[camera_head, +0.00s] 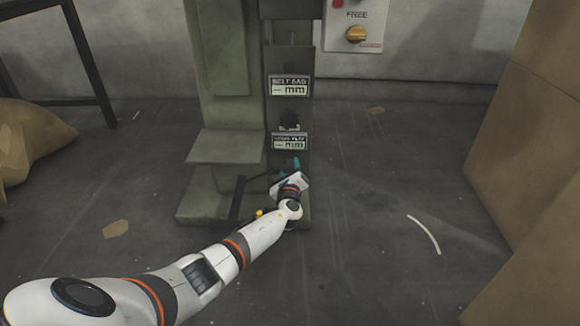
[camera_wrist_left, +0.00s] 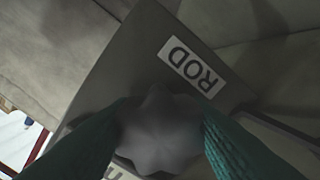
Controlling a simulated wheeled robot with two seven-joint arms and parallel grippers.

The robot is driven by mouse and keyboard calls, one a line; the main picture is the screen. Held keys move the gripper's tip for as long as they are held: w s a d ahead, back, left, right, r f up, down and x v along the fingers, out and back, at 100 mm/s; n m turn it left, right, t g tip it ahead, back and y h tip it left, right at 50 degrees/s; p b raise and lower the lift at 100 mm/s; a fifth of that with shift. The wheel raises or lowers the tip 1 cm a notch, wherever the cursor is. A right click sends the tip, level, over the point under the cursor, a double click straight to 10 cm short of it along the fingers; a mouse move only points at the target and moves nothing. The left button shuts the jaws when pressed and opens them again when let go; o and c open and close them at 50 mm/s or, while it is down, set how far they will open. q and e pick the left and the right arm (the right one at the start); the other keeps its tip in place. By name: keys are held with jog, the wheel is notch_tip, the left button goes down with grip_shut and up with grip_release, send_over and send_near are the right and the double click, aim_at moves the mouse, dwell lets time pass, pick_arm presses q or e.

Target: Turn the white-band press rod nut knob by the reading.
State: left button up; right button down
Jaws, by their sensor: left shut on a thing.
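The press (camera_head: 228,95) is a tall green-grey machine in the middle of the head view. My left gripper (camera_head: 287,170) reaches low on its front, below the lower reading plate. In the left wrist view, the rod nut knob (camera_wrist_left: 160,130) is a grey lobed knob between my two teal fingers (camera_wrist_left: 160,137), beside a white ROD label (camera_wrist_left: 192,67). The left gripper is shut on the knob. In the head view the arm and hand hide the knob. No white band can be made out. My right gripper is in neither view.
Two reading plates, the upper marked belt sag (camera_head: 289,85) and a lower one (camera_head: 290,142), show dashes before mm. A grey control box (camera_head: 355,25) with a yellow knob hangs behind. Cardboard boxes (camera_head: 525,150) stand right, a sack (camera_head: 30,140) left. Floor right of the press is mostly clear.

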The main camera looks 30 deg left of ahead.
pick_arm(q)
jog(key=shift+m, duration=0.6)
jog(key=o, duration=1)
